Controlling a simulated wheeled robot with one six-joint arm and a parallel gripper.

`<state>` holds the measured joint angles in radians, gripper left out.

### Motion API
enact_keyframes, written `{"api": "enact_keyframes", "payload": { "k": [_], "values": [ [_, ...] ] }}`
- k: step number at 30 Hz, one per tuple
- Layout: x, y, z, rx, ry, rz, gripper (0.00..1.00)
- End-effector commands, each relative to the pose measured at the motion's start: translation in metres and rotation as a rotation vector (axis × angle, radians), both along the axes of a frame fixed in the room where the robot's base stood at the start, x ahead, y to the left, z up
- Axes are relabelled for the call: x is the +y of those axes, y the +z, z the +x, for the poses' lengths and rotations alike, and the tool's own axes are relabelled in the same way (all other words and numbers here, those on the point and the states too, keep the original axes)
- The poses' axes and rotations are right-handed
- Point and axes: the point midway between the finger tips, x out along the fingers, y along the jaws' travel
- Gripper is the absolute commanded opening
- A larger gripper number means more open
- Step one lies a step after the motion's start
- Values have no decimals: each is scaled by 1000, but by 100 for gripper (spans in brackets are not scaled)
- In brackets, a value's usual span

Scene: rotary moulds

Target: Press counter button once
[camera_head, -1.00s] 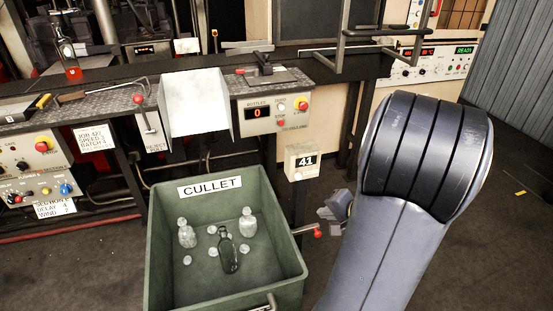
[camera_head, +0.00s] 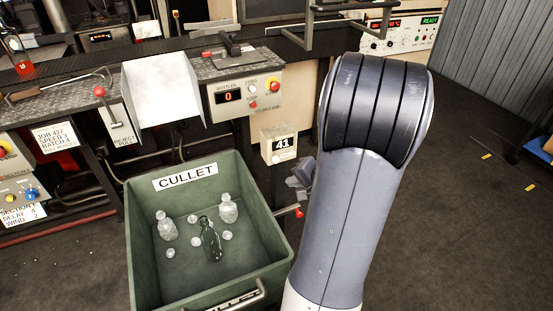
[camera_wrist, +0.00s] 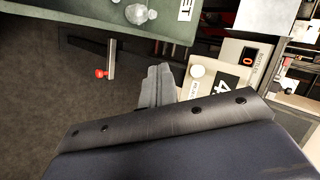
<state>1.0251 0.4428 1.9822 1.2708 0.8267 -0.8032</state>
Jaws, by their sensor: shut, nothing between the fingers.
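The counter is a small cream box (camera_head: 271,149) reading 41, fixed to a post below the bottle panel. A pale round button (camera_wrist: 197,71) shows on its face in the wrist view, beside the partly visible number plate. My gripper (camera_head: 302,172) is just right of and slightly below the box in the head view, partly hidden by my arm. In the wrist view my gripper (camera_wrist: 160,70) is shut and empty, pointing up the picture, left of the button. I see a gap between the fingertips and the button in this view; depth is unclear.
The green CULLET bin (camera_head: 275,225) with bottles and glass pieces stands left of my gripper. A red-knobbed lever (camera_head: 298,212) sticks out just below it. The bottle panel (camera_head: 215,106) reads 0 and has its own buttons. Dark floor (camera_head: 450,220) is free at right.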

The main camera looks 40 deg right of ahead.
Motion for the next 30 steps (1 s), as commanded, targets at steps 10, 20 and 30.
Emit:
{"api": "enact_keyframes", "payload": {
  "k": [10,20,30],
  "values": [
    [-11,-1,47,0,3,-2,0],
    [-15,0,62,1,0,-1,0],
    [-15,0,62,1,0,0,0]
  ]
}}
